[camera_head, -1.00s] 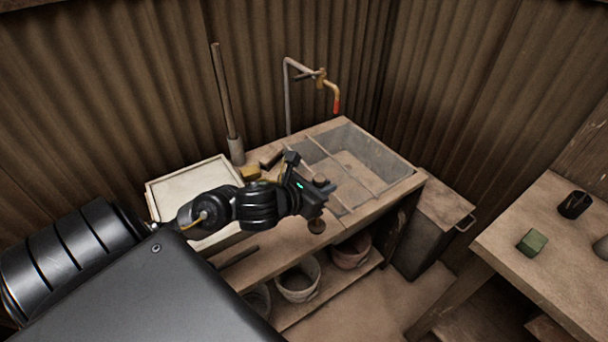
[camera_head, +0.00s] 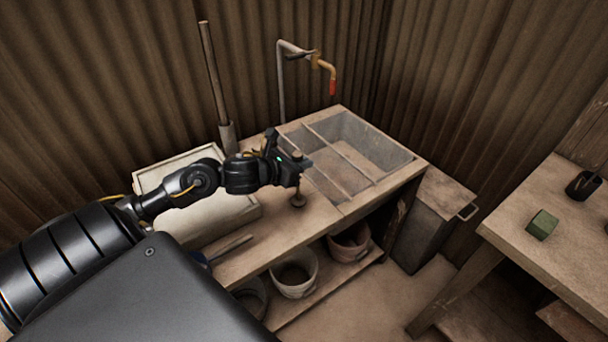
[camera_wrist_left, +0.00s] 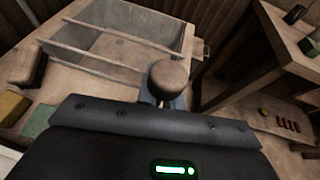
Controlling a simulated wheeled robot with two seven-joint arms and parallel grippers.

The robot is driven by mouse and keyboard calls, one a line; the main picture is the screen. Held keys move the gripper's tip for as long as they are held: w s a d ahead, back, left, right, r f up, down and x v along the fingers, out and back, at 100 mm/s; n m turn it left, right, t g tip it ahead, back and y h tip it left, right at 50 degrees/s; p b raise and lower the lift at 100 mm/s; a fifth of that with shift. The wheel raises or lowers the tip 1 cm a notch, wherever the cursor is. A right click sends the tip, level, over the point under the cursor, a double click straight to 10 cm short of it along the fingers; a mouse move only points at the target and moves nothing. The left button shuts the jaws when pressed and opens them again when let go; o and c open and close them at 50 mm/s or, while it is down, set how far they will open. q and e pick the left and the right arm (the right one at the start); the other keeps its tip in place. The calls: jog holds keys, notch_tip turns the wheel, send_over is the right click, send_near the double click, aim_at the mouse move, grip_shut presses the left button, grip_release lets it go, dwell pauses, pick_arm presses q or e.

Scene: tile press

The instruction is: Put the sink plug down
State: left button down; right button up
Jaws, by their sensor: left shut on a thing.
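The sink plug (camera_head: 298,201) has a dark round base, a thin stem and a rounded brown knob. My left gripper (camera_head: 296,172) is shut on it, and the plug hangs upright below the fingers. Its base is over the wooden counter just left of the sink; I cannot tell whether it touches. In the left wrist view the plug's knob (camera_wrist_left: 168,79) stands up between the fingers, which are mostly hidden behind the gripper body. The stone sink (camera_head: 385,148) with bars across it lies to the right of the gripper. My right gripper is not in view.
A pale tray (camera_head: 150,181) lies left, under my arm. A tap (camera_head: 325,66) stands behind the sink. Buckets (camera_head: 296,283) sit on the shelf below. A side table (camera_head: 540,265) with a green block (camera_head: 542,225) stands right. The counter front left of the sink looks mostly clear.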

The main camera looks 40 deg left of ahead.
pick_arm(q)
jog(key=f, duration=0.3)
jog(key=shift+w+a+f, duration=0.2)
jog(key=shift+a+f, duration=0.2)
jog(key=shift+f, duration=0.25)
jog(key=c, duration=1.5)
grip_release()
jog(key=shift+c, duration=0.2)
